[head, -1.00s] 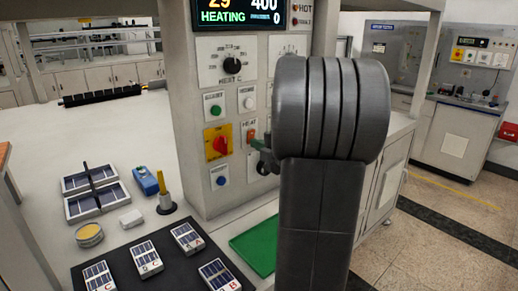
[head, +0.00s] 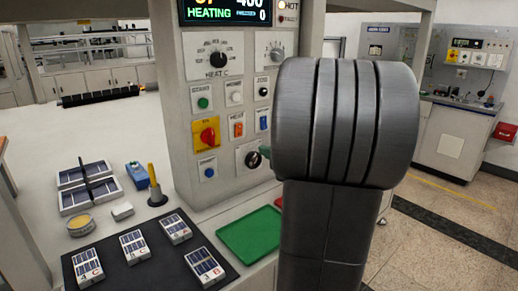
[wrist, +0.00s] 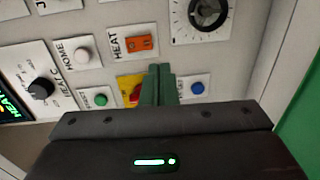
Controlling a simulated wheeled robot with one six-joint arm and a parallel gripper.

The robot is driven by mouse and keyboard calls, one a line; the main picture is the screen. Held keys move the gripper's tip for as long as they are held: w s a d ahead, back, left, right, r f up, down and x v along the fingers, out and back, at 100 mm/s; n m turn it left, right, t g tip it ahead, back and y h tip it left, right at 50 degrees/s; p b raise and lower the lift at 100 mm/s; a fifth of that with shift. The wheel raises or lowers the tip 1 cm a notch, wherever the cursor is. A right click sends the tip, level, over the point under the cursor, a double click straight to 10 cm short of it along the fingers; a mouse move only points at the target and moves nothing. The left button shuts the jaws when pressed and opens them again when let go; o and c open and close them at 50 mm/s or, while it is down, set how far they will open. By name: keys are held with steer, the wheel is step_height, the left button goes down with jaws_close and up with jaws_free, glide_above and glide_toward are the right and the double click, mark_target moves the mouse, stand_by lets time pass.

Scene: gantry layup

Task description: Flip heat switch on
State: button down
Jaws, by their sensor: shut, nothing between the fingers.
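The heat switch (head: 238,128) is an orange rocker on a white plate on the grey control panel. It also shows in the wrist view, under the HEAT label (wrist: 139,44), with nothing covering it. My gripper (head: 265,152) is mostly hidden behind my arm in the head view; only a bit of green finger shows, by the lower right dial. In the wrist view my gripper (wrist: 160,72) has its green fingers shut together and empty. Its tips are below the switch in that picture and appear apart from it. The display (head: 232,12) reads HEATING in green.
Close to the switch are a red knob on yellow (head: 208,136), a green button (head: 203,103), a blue button (head: 209,172) and dials (head: 219,60). A green mat (head: 250,232) and a black tray (head: 130,280) with small panels lie on the bench below.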

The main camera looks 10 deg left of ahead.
steer(key=shift+f+v, duration=0.25)
steer(key=shift+v, duration=0.75)
steer(key=shift+f+v, duration=0.25)
steer(key=shift+v, duration=0.8)
